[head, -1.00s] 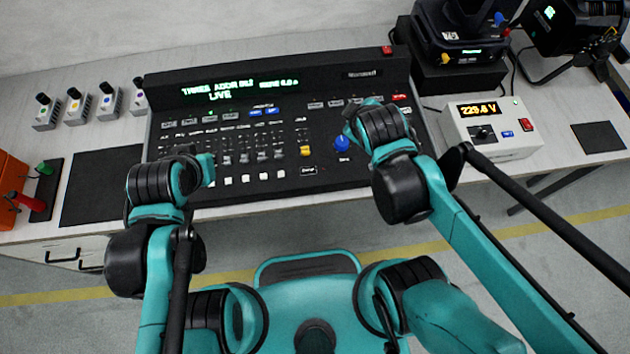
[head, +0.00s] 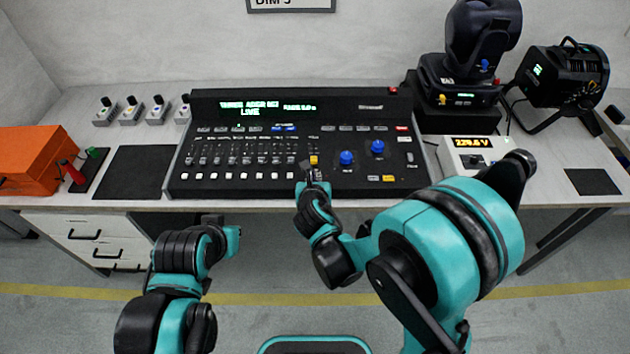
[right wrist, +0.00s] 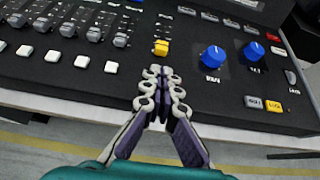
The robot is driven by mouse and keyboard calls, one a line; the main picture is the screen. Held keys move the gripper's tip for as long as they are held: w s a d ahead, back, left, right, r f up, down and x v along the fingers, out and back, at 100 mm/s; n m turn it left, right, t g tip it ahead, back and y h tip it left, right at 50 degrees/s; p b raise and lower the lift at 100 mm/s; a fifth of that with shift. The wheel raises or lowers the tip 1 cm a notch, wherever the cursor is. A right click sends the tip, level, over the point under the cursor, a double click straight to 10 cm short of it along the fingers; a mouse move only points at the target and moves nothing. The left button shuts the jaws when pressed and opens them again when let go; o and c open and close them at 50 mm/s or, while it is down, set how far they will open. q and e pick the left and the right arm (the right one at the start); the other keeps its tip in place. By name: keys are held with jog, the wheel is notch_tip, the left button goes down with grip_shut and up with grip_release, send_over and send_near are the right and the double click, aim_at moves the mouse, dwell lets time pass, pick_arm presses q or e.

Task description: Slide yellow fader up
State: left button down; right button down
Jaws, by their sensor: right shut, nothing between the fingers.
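The yellow fader (head: 314,160) is a small yellow cap on the black lighting console (head: 350,110), right of the row of dark faders. In the right wrist view the yellow fader (right wrist: 161,47) stands just beyond my fingertips. My right gripper (head: 313,173) is shut and empty at the console's front part, just on the near side of the fader. In the right wrist view the right gripper's fingers (right wrist: 162,75) are together, with a small gap to the yellow cap. My left arm hangs low in front of the desk; its fingers (head: 232,240) do not show clearly.
Two blue knobs (head: 346,158) sit right of the fader. Grey faders (head: 230,160) and white buttons (head: 230,176) lie to the left. A yellow button (right wrist: 274,106) is near the console's front edge. A power box (head: 470,150) and moving-head lamp (head: 480,50) stand right.

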aim_at(314, 164)
jog(key=b+x, duration=0.2)
jog(key=x, duration=0.5)
jog(key=shift+f, duration=0.1)
jog(key=shift+w, duration=0.15)
jog(key=w, duration=0.8)
jog(key=shift+w, duration=0.35)
